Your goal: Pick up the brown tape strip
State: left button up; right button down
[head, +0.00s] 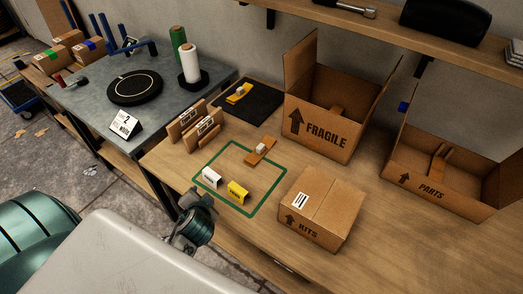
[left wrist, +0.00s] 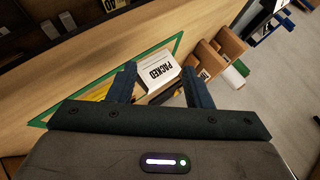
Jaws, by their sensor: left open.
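In the head view a flat orange-brown strip (head: 254,158) with a small white piece on it lies on the wooden table, at the far right side of the green outline (head: 250,212); I take it as the brown tape strip. My left gripper (head: 187,198) is at the table's front edge, left of the outline and well apart from the strip. In the left wrist view its jaws (left wrist: 158,82) are open, with a white PACKED block (left wrist: 157,71) visible between and beyond them. I cannot make out the strip surely there. My right gripper is not in view.
White and yellow blocks (head: 238,190) stand inside the outline. Wooden stands (head: 200,130) are behind it. A closed KITS box (head: 315,212) is to the right; open FRAGILE (head: 325,133) and PARTS (head: 430,190) boxes stand further back. A shelf (head: 380,25) overhangs the back.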

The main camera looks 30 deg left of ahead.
pick_arm(q)
jog(key=w+d+r+m+t+h, duration=0.2)
jog(key=w+r+m+t, duration=0.85)
jog(key=w+m, duration=0.35)
jog(key=w+d+f+m+h, duration=0.35)
jog(key=d+m+h, duration=0.2)
jog(key=m, duration=0.65)
jog(key=m+g+h, duration=0.1)
jog(key=m+g, duration=0.4)
jog(key=m, duration=0.2)
send_near(258, 149)
jog(key=shift+w+d+r, duration=0.5)
jog(key=shift+w+d, duration=0.05)
jog(key=shift+d, duration=0.1)
jog(key=shift+a+f+m, duration=0.2)
jog(key=shift+f+m, duration=0.1)
jog(key=shift+m, duration=0.2)
jog(key=shift+w+f+g, duration=0.2)
jog(key=shift+w+g, duration=0.05)
jog(key=x, duration=0.8)
jog(key=b+x, duration=0.1)
jog(key=x, duration=0.1)
jog(key=shift+w+a+f, duration=0.2)
jog(key=shift+a+f, duration=0.1)
jog(key=shift+s+r, duration=0.1)
